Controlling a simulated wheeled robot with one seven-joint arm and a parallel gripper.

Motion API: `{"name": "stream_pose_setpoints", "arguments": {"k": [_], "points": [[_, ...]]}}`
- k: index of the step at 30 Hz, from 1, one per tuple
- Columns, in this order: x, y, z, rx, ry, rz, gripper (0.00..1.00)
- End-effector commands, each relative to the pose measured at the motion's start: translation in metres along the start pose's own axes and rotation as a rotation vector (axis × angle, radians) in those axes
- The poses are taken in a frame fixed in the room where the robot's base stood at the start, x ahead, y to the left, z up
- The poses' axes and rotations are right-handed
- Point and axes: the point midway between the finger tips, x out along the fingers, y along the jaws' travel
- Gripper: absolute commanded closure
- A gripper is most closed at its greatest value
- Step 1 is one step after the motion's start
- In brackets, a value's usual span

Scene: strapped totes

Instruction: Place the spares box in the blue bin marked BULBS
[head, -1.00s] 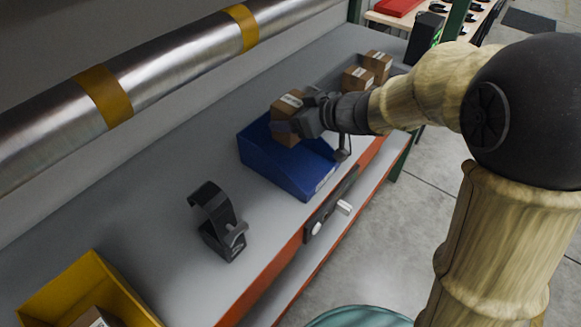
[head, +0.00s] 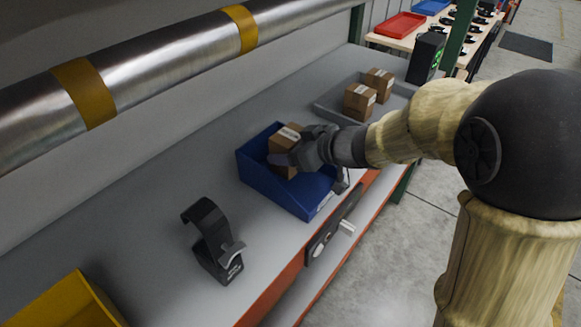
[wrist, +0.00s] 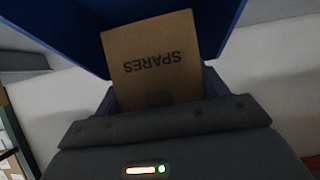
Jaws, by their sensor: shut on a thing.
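The spares box is a brown cardboard box (head: 287,137) with a white label on top. In the wrist view the box (wrist: 152,62) shows the word SPARES upside down. My gripper (head: 287,158) is shut on it and holds it inside the walls of the blue bin (head: 310,199). The blue bin also shows around the box in the wrist view (wrist: 62,28). The bin stands on the grey bench top; its front label is too small to read. Whether the box touches the bin floor is hidden.
A grey tray (head: 331,112) with two brown boxes (head: 360,101) stands behind the bin. A black stand (head: 213,240) is on the bench to the left, and a yellow bin (head: 72,305) is at the lower left. A metal pipe (head: 165,47) runs above the bench.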

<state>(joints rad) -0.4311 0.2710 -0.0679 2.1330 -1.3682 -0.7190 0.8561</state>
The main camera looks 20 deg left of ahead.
Motion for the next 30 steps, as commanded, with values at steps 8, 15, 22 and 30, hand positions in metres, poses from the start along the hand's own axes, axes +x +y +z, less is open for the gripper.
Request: {"name": "stream_pose_setpoints", "arguments": {"k": [8,15,22,30], "points": [[0.005,0.0,0.011,0.001,-0.001,-0.001,0.55],[0.024,-0.001,0.043,0.0,-0.002,-0.002,0.55],[0.024,-0.001,0.043,-0.001,0.001,-0.001,0.55],[0.025,-0.001,0.044,-0.001,0.0,-0.002,0.08]]}}
